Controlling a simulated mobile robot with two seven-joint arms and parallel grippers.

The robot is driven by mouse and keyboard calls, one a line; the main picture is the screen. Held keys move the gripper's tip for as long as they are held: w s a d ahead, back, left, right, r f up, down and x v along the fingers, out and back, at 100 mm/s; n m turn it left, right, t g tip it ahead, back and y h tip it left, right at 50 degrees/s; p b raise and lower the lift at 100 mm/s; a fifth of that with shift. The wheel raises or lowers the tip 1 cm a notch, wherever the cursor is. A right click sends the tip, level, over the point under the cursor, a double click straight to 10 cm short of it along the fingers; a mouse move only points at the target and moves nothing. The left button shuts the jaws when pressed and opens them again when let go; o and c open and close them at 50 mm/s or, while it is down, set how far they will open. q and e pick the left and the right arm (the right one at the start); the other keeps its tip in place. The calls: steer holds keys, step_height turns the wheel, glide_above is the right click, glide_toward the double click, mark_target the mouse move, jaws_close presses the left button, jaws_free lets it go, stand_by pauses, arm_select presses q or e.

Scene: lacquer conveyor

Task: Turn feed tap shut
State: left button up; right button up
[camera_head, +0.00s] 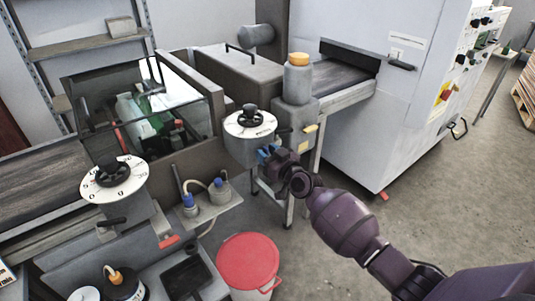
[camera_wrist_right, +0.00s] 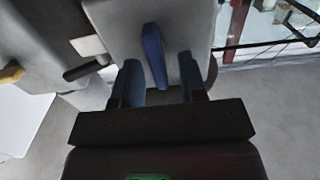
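A blue tap lever (camera_wrist_right: 153,48) stands out from a grey housing in the right wrist view. My right gripper (camera_wrist_right: 160,75) is open, with one finger on each side of the lever's near end. I see a gap between the lever and each finger. In the head view my right gripper (camera_head: 272,158) is at the front of the grey unit under the right-hand dial (camera_head: 249,123). The lever is mostly hidden there behind the gripper. My left gripper is in neither view.
A second dial (camera_head: 113,180) stands at the left. Two blue-capped fittings sit on a small shelf (camera_head: 212,207). A grey bottle with an orange cap (camera_head: 298,80) stands behind the gripper. A red-lidded bucket (camera_head: 248,262) is on the floor below. The floor to the right is open.

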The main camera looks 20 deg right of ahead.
jaws_close()
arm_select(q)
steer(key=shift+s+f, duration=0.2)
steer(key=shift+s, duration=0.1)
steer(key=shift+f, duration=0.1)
arm_select(e)
steer(key=shift+m, duration=0.4)
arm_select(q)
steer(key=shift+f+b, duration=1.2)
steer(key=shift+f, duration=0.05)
arm_select(e)
steer(key=shift+w+d+f+m, duration=0.1)
steer(key=shift+d+f+m, duration=0.15)
steer(key=shift+m, duration=2.6)
steer(key=shift+w+d+f+m, duration=0.1)
steer(key=shift+d+f+m, duration=0.1)
steer(key=shift+m, duration=2.6)
steer(key=shift+w+d+f+m, duration=0.1)
steer(key=shift+d+f+m, duration=0.15)
steer(key=shift+m, duration=2.6)
